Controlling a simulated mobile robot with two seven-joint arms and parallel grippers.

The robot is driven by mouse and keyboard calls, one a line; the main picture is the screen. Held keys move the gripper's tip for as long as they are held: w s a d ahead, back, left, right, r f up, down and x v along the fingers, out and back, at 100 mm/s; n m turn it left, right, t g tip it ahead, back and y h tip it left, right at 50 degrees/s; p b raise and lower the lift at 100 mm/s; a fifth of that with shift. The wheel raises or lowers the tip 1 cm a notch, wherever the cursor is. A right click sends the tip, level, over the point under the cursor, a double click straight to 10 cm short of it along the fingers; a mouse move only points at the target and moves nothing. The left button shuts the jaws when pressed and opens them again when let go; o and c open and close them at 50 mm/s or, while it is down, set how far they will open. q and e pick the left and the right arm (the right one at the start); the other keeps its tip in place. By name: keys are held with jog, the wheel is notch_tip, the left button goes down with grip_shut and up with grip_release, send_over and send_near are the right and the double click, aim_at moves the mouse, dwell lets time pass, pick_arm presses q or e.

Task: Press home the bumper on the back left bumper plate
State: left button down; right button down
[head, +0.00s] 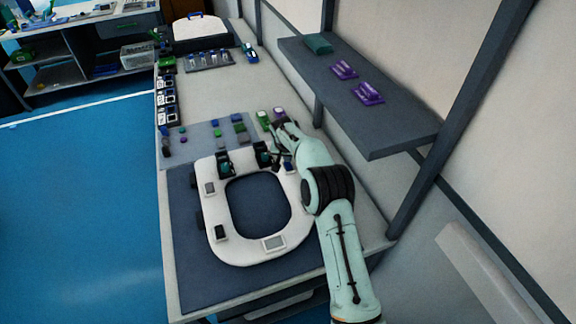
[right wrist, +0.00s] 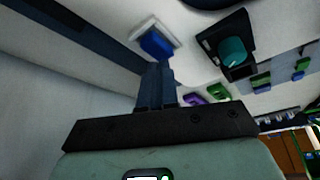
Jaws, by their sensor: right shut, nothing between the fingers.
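The white toilet seat ring (head: 219,249) lies on a dark mat, its hinge end at the far side. In the right wrist view a blue bumper (right wrist: 157,44) sits on a pale bumper plate (right wrist: 173,27). My right gripper (right wrist: 158,66) is shut and empty, its fingertips at the bumper's near edge; I cannot tell whether they touch or how deep the bumper sits. In the head view my right gripper (head: 276,157) is at the ring's far right side, and that plate is hidden there by my arm.
Other plates (head: 274,242) (head: 209,188) are on the ring. A black hinge block with a teal knob (right wrist: 232,50) stands close beside the gripper. A grey mat (head: 202,147) with small coloured parts lies beyond. A shelf (head: 374,131) overhangs at the right.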

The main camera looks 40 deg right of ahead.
aim_at(288, 165)
pick_arm(q)
jog(key=shift+s+f, duration=0.15)
jog(key=shift+f, duration=0.05)
pick_arm(e)
jog(key=shift+f, duration=0.95)
dwell(1.0)
